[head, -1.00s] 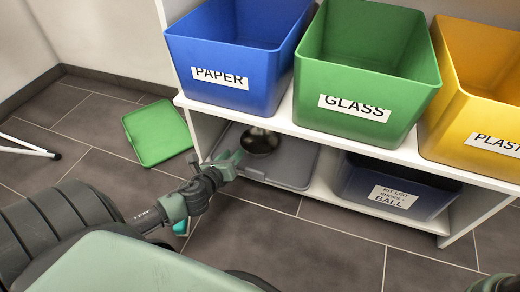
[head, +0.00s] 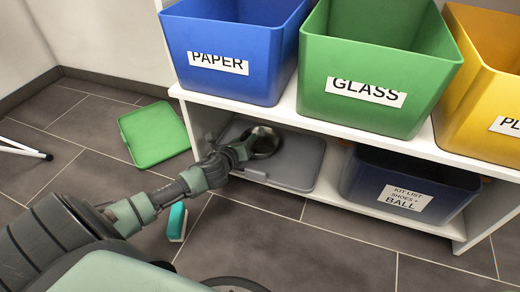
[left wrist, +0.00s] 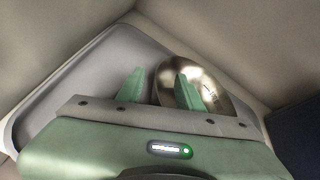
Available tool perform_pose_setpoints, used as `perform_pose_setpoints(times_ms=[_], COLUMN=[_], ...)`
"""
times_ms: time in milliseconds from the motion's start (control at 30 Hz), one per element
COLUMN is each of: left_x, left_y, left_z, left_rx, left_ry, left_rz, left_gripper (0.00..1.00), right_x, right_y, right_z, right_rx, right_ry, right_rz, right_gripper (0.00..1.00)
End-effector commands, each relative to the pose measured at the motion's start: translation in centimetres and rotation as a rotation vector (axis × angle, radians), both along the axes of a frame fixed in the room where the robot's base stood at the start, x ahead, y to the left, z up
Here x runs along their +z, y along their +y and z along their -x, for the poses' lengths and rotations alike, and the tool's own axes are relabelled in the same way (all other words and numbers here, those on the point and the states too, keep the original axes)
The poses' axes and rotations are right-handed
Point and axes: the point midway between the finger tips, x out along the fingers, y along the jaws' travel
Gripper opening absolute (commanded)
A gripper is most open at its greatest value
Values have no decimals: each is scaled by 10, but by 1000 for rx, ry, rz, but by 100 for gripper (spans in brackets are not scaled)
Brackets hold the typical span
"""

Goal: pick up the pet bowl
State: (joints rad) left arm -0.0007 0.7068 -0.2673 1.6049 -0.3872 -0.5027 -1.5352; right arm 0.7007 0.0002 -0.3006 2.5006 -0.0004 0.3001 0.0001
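The pet bowl (head: 267,144) is a shiny metal bowl on the grey tray or lid (head: 297,171) on the lower shelf, under the blue and green bins. It also shows in the left wrist view (left wrist: 212,88), seemingly tilted. My left gripper (head: 243,149) is at the bowl's left side. In the left wrist view my left gripper (left wrist: 159,82) has its two green fingers apart. The bowl's near-left rim shows between them, and the right finger overlaps the bowl. I cannot tell whether they touch. My right gripper is not in view.
The blue PAPER bin (head: 225,55), green GLASS bin (head: 370,75) and yellow bin (head: 480,95) stand on the shelf above (head: 300,118). A dark blue box (head: 408,184) sits right of the tray. A green lid (head: 155,134) and a teal object (head: 177,221) lie on the floor.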

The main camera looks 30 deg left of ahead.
Motion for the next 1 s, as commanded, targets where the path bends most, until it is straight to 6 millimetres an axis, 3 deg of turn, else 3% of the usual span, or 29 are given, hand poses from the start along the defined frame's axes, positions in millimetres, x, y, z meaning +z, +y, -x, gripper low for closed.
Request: perform_pose_setpoints(times_ms=[100, 233, 267, 667, 867, 1000], left_x=[1, 1, 1, 3, 23, 47], left_y=[0, 0, 0, 1, 1, 1], left_z=[0, 0, 0, 1, 1, 0], left_rx=[0, 0, 0, 1, 0, -1], left_ry=[0, 0, 1, 1, 0, -2], left_rz=[-1, -1, -1, -2, -3, -3], left_gripper=[36, 3, 0, 0, 0, 0], right_x=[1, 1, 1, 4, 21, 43], right_y=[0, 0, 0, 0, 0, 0], right_z=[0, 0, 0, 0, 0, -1], right_rx=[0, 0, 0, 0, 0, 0], right_ry=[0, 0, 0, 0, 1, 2], right_rz=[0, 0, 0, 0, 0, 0], right_gripper=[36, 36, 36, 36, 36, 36])
